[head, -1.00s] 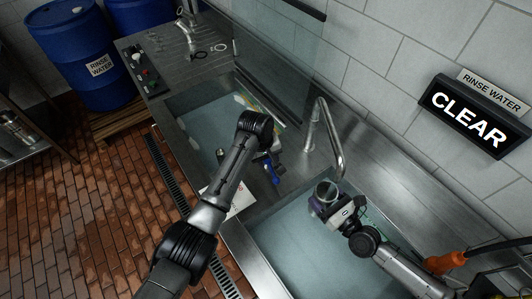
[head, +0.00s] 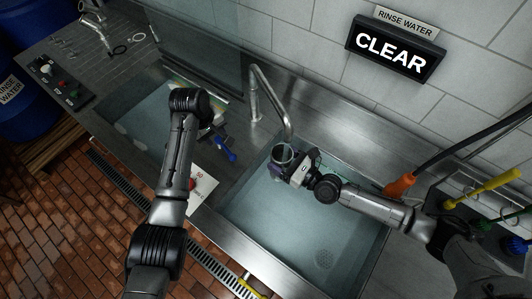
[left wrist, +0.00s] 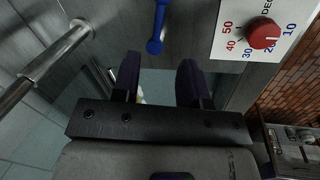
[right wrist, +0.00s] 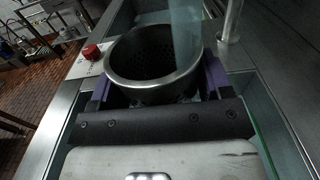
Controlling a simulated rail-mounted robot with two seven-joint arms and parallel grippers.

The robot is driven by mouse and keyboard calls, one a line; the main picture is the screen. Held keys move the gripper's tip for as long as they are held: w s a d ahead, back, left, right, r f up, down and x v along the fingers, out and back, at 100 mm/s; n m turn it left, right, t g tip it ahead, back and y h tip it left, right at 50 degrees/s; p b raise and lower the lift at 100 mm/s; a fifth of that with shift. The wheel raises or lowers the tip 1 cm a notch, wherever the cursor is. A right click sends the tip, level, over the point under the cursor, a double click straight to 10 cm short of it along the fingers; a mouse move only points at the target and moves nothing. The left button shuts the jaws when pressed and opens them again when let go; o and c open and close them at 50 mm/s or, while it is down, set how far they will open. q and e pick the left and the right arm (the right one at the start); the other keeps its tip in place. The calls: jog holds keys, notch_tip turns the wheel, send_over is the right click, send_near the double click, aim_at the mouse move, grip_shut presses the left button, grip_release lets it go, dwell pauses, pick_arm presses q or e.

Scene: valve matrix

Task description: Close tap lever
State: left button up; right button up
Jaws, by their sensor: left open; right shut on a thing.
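The tap lever (head: 226,150) is a blue handle on the strip between the two sinks. It also shows in the left wrist view (left wrist: 156,30), beyond the fingertips and not between them. My left gripper (head: 208,124) is open and empty close to the lever; its fingers are partly hidden by the arm in the head view and show apart in the left wrist view (left wrist: 160,75). My right gripper (head: 285,165) is shut on a metal cup (right wrist: 155,65) under the curved spout (head: 270,95). A translucent stream (right wrist: 185,25) falls into the cup.
A white dial plate with a red knob (left wrist: 264,34) lies beside the lever. Water-filled sinks lie left and right (head: 300,220). A wall sign (head: 390,52) reads CLEAR. An orange-handled tool (head: 400,186) stands at the right. Blue barrels stand at the left.

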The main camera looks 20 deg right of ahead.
aim_at(226, 148)
pick_arm(q)
jog(key=c, duration=0.5)
jog(key=shift+a+f+n, duration=0.25)
jog(key=shift+n, duration=0.35)
grip_shut()
jog(key=s+a+f+n+t+h, duration=0.25)
jog(key=a+n+h, duration=0.45)
jog(key=n, duration=1)
jog(key=shift+g+y, duration=0.45)
jog(key=shift+y, duration=0.45)
jog(key=x, duration=0.3)
jog(key=a+f+x, duration=0.1)
jog(key=x, duration=0.4)
jog(key=shift+a+f, duration=0.1)
jog(key=shift+f, duration=0.35)
jog(key=d, duration=0.2)
jog(key=shift+w+d+f, duration=0.25)
jog(key=shift+w+d, duration=0.15)
jog(key=shift+w+d+f, duration=0.1)
jog(key=shift+d, duration=0.35)
